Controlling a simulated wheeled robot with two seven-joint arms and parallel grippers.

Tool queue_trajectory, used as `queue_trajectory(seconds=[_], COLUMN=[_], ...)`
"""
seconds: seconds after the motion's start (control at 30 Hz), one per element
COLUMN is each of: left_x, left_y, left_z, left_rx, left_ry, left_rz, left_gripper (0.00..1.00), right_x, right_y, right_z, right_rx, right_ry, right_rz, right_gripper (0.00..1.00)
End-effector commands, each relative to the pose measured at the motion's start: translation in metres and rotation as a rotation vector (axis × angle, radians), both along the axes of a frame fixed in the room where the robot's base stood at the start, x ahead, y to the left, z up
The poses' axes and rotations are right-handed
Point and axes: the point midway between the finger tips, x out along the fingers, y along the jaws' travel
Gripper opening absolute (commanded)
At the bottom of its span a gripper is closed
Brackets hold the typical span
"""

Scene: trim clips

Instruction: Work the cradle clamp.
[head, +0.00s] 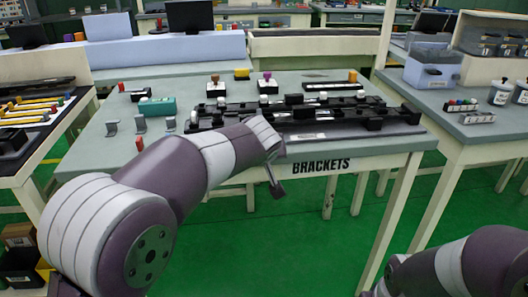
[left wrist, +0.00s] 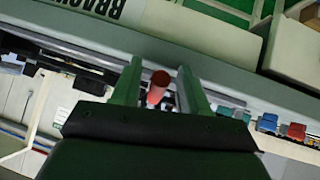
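A long black fixture (head: 300,120) with several raised blocks and white pieces lies along the front of the grey-topped table. I cannot tell which part of it is the cradle clamp. My left gripper (head: 277,186) hangs just in front of the table edge, below the fixture. In the left wrist view my left gripper (left wrist: 160,88) has its two green fingers apart. A red-topped peg or knob (left wrist: 158,80) shows between them, with space on both sides. I cannot tell its distance. My right arm enters at the bottom right; its gripper is outside the picture.
The table's front edge carries a BRACKETS label (head: 321,165). Grey hooks (head: 141,124), a teal box (head: 157,107) and a red-topped piece (head: 139,143) are on the table's left part. A side table (head: 470,130) with bins is at right. Green floor lies open in front.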

Motion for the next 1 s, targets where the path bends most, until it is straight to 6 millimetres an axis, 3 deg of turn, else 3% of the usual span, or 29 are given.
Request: queue_trajectory(seconds=[0.33,0.7,1.0], left_x=[-0.006,-0.077,-0.097], left_y=[0.000,-0.002,-0.002], left_z=[0.011,0.070,0.084], left_rx=[-0.004,-0.004,-0.002], left_ry=[-0.010,-0.009,-0.006], left_rz=[-0.002,-0.003,-0.001], left_gripper=[0.43,0.43,0.43], right_x=[0.000,0.000,0.000], right_y=[0.000,0.000,0.000], right_z=[0.001,0.011,0.012], right_rx=[0.000,0.000,0.000], right_ry=[0.000,0.000,0.000], right_rz=[0.000,0.000,0.000], right_gripper=[0.43,0.43,0.43])
